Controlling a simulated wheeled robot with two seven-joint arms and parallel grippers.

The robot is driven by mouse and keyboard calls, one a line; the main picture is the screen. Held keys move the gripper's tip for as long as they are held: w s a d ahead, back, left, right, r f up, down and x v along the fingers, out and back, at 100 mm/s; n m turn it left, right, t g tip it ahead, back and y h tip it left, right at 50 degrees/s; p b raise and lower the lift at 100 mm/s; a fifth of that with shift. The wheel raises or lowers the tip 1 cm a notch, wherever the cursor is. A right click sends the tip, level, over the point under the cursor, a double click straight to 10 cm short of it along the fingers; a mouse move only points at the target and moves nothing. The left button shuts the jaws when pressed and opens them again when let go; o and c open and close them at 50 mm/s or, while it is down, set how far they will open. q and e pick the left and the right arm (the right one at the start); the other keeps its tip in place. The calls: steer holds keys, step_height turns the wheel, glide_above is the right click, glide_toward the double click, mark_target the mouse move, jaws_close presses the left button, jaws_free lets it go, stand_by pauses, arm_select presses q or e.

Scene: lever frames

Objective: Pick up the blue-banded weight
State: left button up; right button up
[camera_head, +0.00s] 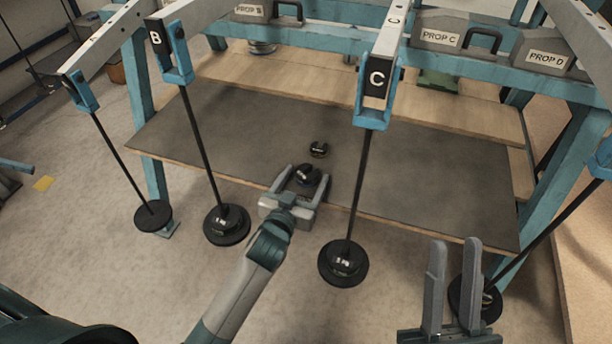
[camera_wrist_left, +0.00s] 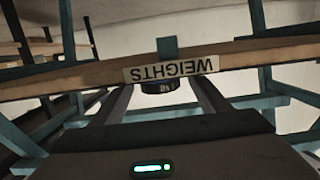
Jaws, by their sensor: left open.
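The blue-banded weight (camera_head: 308,174) is a small dark weight with a hint of blue low on its side, near the front edge of the dark mat. My left gripper (camera_head: 304,178) is open, with a finger on either side of this weight. In the left wrist view, a dark weight (camera_wrist_left: 158,87) shows between the fingers, partly hidden by the board's edge; its band colour is hard to tell there. I cannot tell whether the fingers touch it. My right gripper (camera_head: 455,245) is open and empty at the lower right.
Another small weight with a yellowish band (camera_head: 319,150) stands just behind on the mat (camera_head: 420,170). Rods with black discs hang from levers in front of the board, including lever C's disc (camera_head: 343,264) and lever B's disc (camera_head: 227,225). The WEIGHTS label (camera_wrist_left: 171,69) is on the board's edge.

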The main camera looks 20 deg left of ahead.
mark_target(304, 177)
steer(key=shift+s+f, duration=0.1)
steer(key=shift+f, duration=0.1)
